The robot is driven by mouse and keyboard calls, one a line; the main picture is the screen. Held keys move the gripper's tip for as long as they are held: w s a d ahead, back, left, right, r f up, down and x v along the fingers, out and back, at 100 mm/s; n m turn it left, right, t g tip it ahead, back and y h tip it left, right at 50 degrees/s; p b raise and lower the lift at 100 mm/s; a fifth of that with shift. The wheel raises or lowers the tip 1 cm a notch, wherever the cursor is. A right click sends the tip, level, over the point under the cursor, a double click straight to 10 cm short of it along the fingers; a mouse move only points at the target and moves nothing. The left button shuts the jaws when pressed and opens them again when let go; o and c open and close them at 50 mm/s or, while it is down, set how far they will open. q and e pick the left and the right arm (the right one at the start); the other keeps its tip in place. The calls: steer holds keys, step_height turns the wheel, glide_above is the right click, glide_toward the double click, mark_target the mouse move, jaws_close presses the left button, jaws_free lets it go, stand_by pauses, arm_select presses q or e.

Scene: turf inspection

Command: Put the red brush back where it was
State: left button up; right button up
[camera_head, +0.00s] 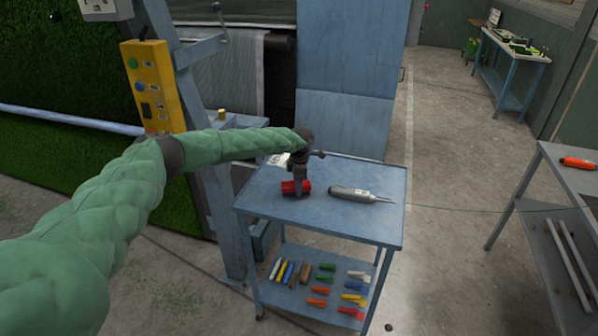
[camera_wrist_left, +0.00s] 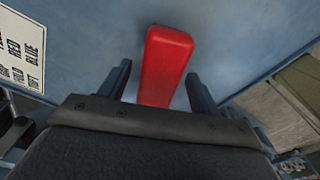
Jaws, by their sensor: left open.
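The red brush (camera_head: 289,187) lies on the top of a blue cart (camera_head: 268,208), toward its left side. In the left wrist view the red brush (camera_wrist_left: 167,62) shows as a long red block between the two fingers. My left gripper (camera_head: 299,186) is right at the brush in the head view, and the gripper partly hides it. In the left wrist view my left gripper (camera_wrist_left: 160,85) is open, with a finger on each side of the brush and gaps visible. My right gripper is not in view.
A grey cylindrical tool (camera_head: 352,193) lies on the cart top, right of the brush. A printed label (camera_wrist_left: 22,45) lies near the brush. Several coloured tools fill the cart's lower shelf (camera_head: 300,305). A yellow control box (camera_head: 153,87) stands behind my arm. Another table (camera_head: 570,180) is at right.

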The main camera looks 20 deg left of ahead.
arm_select(q)
step_height(320, 180, up, 3)
steer(key=shift+w+d+r+b, duration=0.1)
steer(key=shift+r+b, duration=0.05)
steer(key=shift+b, duration=0.55)
steer(key=r+b, duration=0.1)
steer(key=r, duration=0.4)
steer(key=shift+d+b, duration=0.2)
steer(key=shift+b, duration=0.15)
steer(key=shift+r, duration=0.8)
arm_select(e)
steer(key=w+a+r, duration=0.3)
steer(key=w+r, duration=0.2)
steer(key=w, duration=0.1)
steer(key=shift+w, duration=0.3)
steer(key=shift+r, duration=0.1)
